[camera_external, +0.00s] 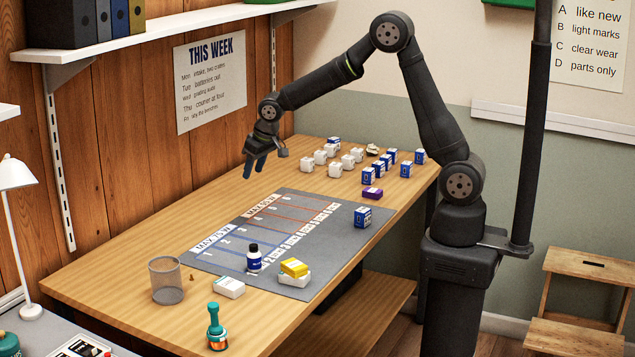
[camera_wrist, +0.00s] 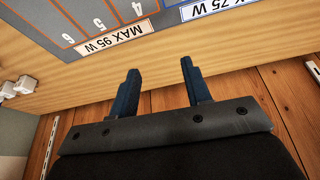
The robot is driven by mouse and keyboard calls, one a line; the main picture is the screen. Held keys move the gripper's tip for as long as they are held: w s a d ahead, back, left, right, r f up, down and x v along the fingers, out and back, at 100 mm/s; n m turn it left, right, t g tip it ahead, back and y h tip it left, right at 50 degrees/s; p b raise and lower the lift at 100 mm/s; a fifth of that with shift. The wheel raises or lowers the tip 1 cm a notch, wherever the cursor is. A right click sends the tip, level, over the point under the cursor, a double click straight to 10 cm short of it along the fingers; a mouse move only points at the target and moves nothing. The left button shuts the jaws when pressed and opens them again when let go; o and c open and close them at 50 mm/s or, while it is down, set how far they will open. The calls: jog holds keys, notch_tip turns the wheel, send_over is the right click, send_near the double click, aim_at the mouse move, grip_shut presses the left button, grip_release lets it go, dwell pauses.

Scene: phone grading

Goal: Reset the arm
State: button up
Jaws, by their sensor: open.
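My gripper (camera_external: 254,168) hangs in the air above the back edge of the wooden table (camera_external: 120,265), near the plank wall. Its two blue fingers are apart with nothing between them. In the wrist view my gripper (camera_wrist: 160,82) also shows open and empty, over the table edge and the wall. My arm is raised and bent, reaching left from its base.
A grey mat (camera_external: 325,240) with numbered lanes bears a dark bottle (camera_external: 254,258), a yellow item (camera_external: 294,267) on a white box, and a blue box (camera_external: 362,217). White chargers (camera_external: 320,157) cluster behind.

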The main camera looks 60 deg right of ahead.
jog(key=d+m, duration=0.1)
jog(key=d, duration=0.5)
jog(key=shift+s+h, duration=0.25)
jog(key=shift+h, duration=0.05)
jog(key=shift+f, duration=0.1)
